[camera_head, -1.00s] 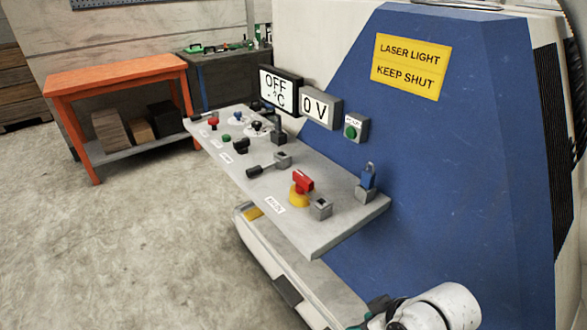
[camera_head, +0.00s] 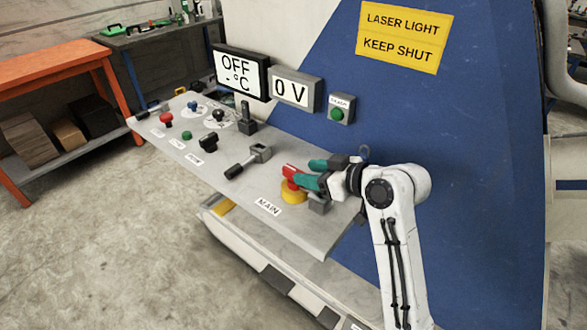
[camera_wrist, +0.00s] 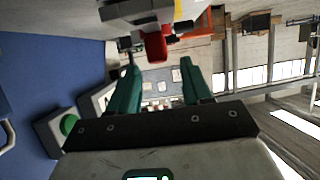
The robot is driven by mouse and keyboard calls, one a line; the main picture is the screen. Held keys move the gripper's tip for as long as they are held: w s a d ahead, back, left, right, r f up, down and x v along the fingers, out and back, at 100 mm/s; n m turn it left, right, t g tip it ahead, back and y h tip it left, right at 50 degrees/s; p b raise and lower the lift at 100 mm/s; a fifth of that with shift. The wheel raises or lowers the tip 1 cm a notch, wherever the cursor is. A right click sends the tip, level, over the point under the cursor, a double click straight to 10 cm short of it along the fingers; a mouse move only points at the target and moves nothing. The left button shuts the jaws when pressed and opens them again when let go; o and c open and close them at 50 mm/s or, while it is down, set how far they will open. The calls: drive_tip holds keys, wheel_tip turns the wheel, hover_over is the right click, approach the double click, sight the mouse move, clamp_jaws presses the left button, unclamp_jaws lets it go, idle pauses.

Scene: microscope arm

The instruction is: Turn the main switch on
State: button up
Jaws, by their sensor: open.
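The main switch (camera_head: 291,173) has a red handle on a yellow round base, near the front right of the grey panel, behind the "MAIN" label. My gripper (camera_head: 308,172), with two teal fingers, is open at the switch's right, its fingertips close to the red handle. In the wrist view the red handle (camera_wrist: 156,46) shows upside down, beyond and between the open fingertips (camera_wrist: 161,68). I cannot tell whether a finger touches it. My gripper partly hides the switch and the small grey block (camera_head: 319,205) beside it.
A display reading "OFF -°C" (camera_head: 241,73) and one reading "0 V" (camera_head: 293,91) stand behind the panel (camera_head: 318,237). A black lever (camera_head: 236,171) and several knobs lie left of the switch. The blue machine wall (camera_head: 480,150) rises close behind my arm.

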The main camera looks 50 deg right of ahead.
sight(297, 171)
drive_tip(key=shift+x, duration=2.55)
drive_tip(key=shift+f, duration=0.1)
drive_tip(key=shift+c, duration=0.3)
clamp_jaws()
